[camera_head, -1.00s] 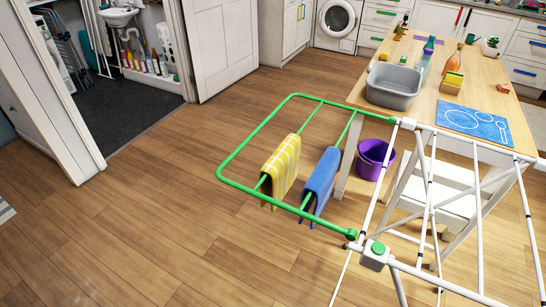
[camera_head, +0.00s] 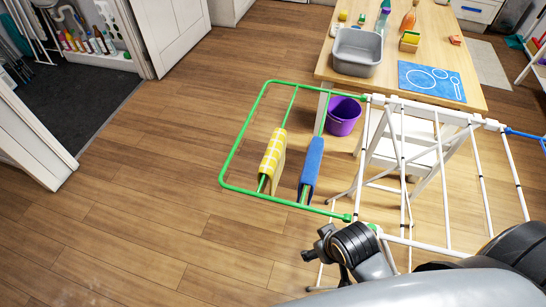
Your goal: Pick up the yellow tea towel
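The yellow checked tea towel (camera_head: 271,156) hangs folded over a green rail of the drying rack's side wing (camera_head: 224,165). A blue towel (camera_head: 311,168) hangs on the rail to its right, a small gap apart. My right gripper (camera_head: 322,262) is at the bottom centre, below and to the right of the yellow towel and apart from it. It is seen from above and behind, dark and partly hidden by its own wrist, so its opening is unclear. My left gripper is not in view.
The white drying rack (camera_head: 447,195) stands at the right, close to my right arm. Behind it are a wooden table (camera_head: 440,95) with a grey basin (camera_head: 357,52), a purple bucket (camera_head: 343,115) and a white chair (camera_head: 400,150). The floor at left is clear.

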